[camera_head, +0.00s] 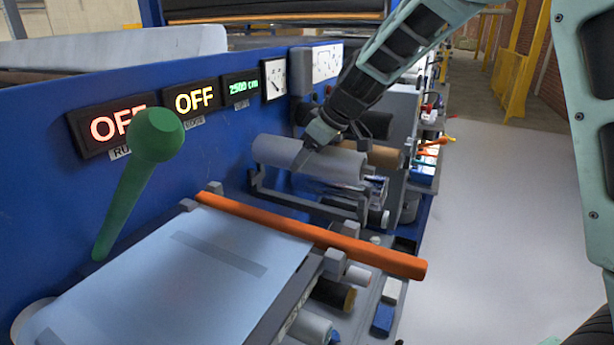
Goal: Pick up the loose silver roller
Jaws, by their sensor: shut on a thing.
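The silver roller (277,151) is a grey cylinder lying about level near the middle of the view, in front of the blue machine wall. My gripper (308,151) reaches down from the upper right and is shut on the roller around its middle, with one finger showing on the near side. The far finger is hidden. A dark metal cradle (300,200) with upright ends is just below the roller. I cannot tell whether the roller touches it.
An orange bar (330,238) crosses in front, beside a pale sheet (190,265). A green-knobbed lever (155,137) stands at the left. A tan roller (387,156) and dark parts sit behind the silver roller. The grey floor (510,210) at the right is clear.

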